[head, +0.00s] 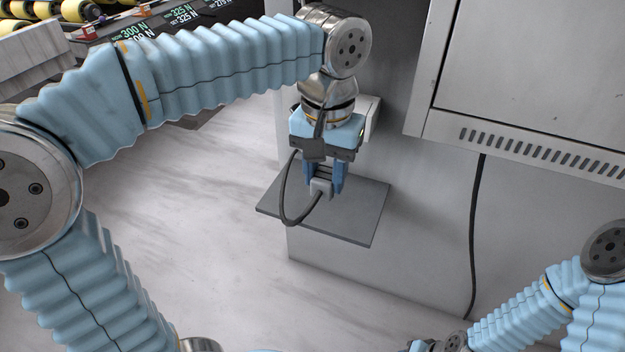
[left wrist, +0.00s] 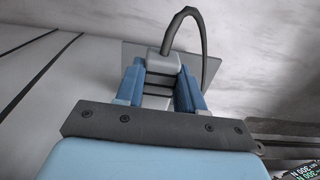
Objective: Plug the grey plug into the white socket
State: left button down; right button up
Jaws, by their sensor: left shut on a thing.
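The grey plug (head: 320,188) is held between the blue fingers of my left gripper (head: 323,182), above the dark grey shelf plate. A dark cable loops from the plug to the left and back up to the gripper body. In the left wrist view the plug (left wrist: 163,63) sits between both fingers of the left gripper (left wrist: 160,88), its cable arching up and right. A whitish box (head: 373,117) on the cabinet wall, partly hidden behind my left wrist, may be the white socket; its face does not show. My right gripper's fingers are out of frame.
The dark grey plate (head: 363,220) juts out from the pale cabinet side. A metal cabinet with a vented lower edge (head: 530,150) overhangs at the upper right. A black cable (head: 474,240) hangs down the wall. The marble-like floor (head: 190,210) at left is clear.

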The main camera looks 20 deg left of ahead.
pick_arm(q)
jog(key=shift+w+r+p, duration=0.1)
jog(key=shift+w+p, duration=0.9)
jog(key=shift+w, duration=2)
jog(key=shift+w+d, duration=0.1)
jog(key=shift+w, duration=0.55)
jog(key=shift+w+p, duration=0.55)
jog(key=shift+p, duration=0.45)
jog(key=shift+d+r+p, duration=0.1)
jog(key=shift+r+p, duration=0.25)
jog(key=shift+p, duration=0.15)
